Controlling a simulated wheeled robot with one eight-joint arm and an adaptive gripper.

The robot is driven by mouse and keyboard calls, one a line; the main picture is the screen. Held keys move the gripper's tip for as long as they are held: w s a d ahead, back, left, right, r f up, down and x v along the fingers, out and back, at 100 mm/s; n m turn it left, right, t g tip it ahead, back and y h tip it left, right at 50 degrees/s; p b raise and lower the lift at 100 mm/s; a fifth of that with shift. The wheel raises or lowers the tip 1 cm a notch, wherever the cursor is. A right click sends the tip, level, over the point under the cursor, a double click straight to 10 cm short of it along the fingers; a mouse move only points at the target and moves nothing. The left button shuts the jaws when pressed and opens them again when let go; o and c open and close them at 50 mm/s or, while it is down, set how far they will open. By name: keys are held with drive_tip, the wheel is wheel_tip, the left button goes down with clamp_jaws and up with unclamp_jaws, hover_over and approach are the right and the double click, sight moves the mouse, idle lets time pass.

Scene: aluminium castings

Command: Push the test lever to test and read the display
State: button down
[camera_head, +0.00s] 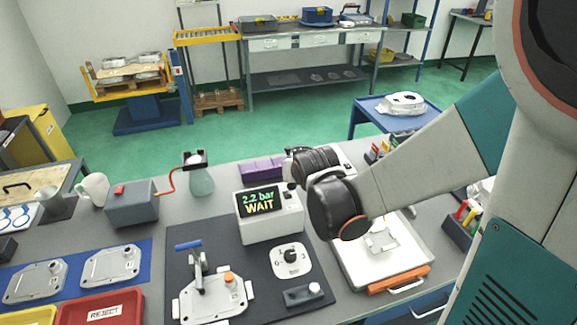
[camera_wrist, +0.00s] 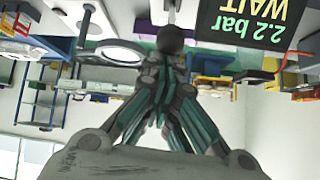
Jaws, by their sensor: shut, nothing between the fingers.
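The display box (camera_head: 272,218) stands on the bench and reads "2.2 bar WAIT", 2.2 in green and WAIT in yellow. Its screen also shows upside down in the wrist view (camera_wrist: 240,22). A dark round knob (camera_head: 292,186) shows at the box's right side. In the wrist view a dark ball (camera_wrist: 170,38) sits at my fingertips; I cannot tell whether they touch. My gripper (camera_wrist: 171,58) is shut and empty; in the head view my wrist hides it. A black knob (camera_head: 291,256) sits on a white marked plate in front of the box; its lettering is too small to read.
A clamp fixture (camera_head: 208,294) with a blue handle holds a casting left of the plate. A white-topped tray (camera_head: 385,262) lies under my arm at right. A red REJECT tray (camera_head: 100,308) and castings on a blue mat (camera_head: 75,262) are at left.

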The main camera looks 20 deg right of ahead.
drive_tip(key=shift+s+f, duration=0.1)
drive_tip(key=shift+s, duration=0.1)
drive_tip(key=v, duration=1.2)
drive_tip(key=shift+w, duration=0.15)
drive_tip(key=s+f+n+g+b, duration=0.2)
drive_tip(key=s+f+b, duration=0.1)
drive_tip(key=s, duration=1)
drive_tip(key=shift+s+d+f+y+b, duration=0.3)
drive_tip(key=shift+s+d+b, duration=0.1)
drive_tip(key=shift+b, duration=0.45)
drive_tip(key=shift+w+r, duration=0.1)
drive_tip(key=shift+r, duration=0.05)
idle(1.1)
